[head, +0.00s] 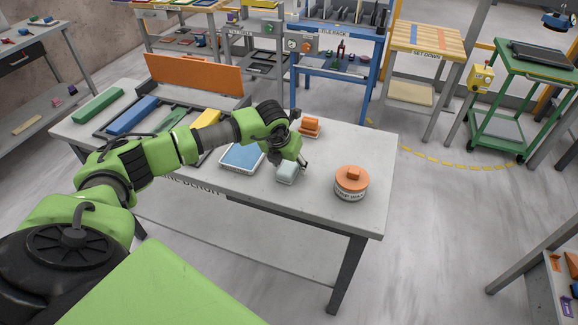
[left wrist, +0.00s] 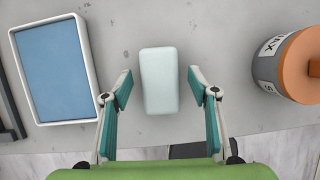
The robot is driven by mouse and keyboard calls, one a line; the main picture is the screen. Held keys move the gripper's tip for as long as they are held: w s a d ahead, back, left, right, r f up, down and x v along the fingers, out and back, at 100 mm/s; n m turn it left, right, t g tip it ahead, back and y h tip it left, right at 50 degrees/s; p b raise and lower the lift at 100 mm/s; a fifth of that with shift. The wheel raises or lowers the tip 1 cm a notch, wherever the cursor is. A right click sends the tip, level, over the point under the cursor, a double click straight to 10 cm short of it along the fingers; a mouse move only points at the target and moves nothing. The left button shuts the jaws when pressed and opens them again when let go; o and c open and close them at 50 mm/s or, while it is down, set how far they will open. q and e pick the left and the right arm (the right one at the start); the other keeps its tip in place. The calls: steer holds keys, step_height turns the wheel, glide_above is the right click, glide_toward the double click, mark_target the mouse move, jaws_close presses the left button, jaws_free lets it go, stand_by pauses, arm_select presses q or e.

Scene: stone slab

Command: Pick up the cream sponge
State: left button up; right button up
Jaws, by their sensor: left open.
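A pale block with rounded edges (head: 287,173), more greenish white than cream, lies on the grey stone bench near its front edge. It is the only thing in view that could be the cream sponge. In the left wrist view the block (left wrist: 159,65) appears between the two fingers of my left gripper (left wrist: 159,84), with a gap on each side. In the head view my left gripper (head: 299,163) is open at the block, partly in front of it; its height above the bench is unclear. My right gripper is not in view.
A white-rimmed blue tray (head: 243,157) lies left of the block. An orange-lidded round tin (head: 351,184) stands to its right. An orange block stack (head: 310,125) sits behind. Long coloured blocks, including a blue one (head: 132,116), lie further left.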

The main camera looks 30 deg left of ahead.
arm_select(q)
steer(key=shift+w+f, duration=0.15)
steer(key=shift+f, duration=0.15)
steer(key=shift+f+b, duration=0.25)
steer(key=shift+b, duration=0.2)
stand_by(0.5)
steer(key=c, duration=1.1)
steer(key=shift+r, duration=0.1)
